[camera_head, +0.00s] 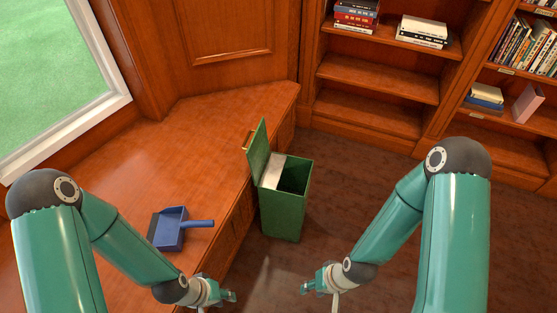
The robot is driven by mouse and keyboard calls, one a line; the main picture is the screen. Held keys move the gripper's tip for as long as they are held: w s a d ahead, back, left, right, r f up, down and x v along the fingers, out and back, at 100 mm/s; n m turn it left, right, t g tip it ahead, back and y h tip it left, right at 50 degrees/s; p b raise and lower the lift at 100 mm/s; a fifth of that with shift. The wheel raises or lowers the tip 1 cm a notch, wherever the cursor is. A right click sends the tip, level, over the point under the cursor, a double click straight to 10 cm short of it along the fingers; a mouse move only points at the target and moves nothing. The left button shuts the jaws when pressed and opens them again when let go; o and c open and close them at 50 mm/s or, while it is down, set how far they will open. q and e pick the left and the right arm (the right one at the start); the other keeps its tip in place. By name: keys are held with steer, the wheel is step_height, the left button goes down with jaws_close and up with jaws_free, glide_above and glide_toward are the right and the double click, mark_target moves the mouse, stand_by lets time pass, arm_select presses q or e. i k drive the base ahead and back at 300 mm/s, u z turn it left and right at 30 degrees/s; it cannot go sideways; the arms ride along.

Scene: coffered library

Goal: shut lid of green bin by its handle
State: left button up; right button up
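The green bin (284,208) stands on the floor against the wooden bench. Its green lid (259,148) is open, standing up at the bin's left side and leaning toward the bench. My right gripper (304,287) is in front and slightly to the right, also apart. Both look empty; their finger gaps are too small to judge.
A blue dustpan (170,230) lies on the wooden bench (205,140), left of the bin. The bench edge runs close along the bin's left side. Bookshelves (380,80) stand at the back right. The dark floor (350,185) right of the bin is clear.

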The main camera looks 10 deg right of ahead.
mark_target(259, 151)
steer(key=z, duration=0.05)
steer(key=k, duration=1)
steer(key=z, duration=0.3)
steer(key=i, duration=1.7)
steer(key=u, duration=0.65)
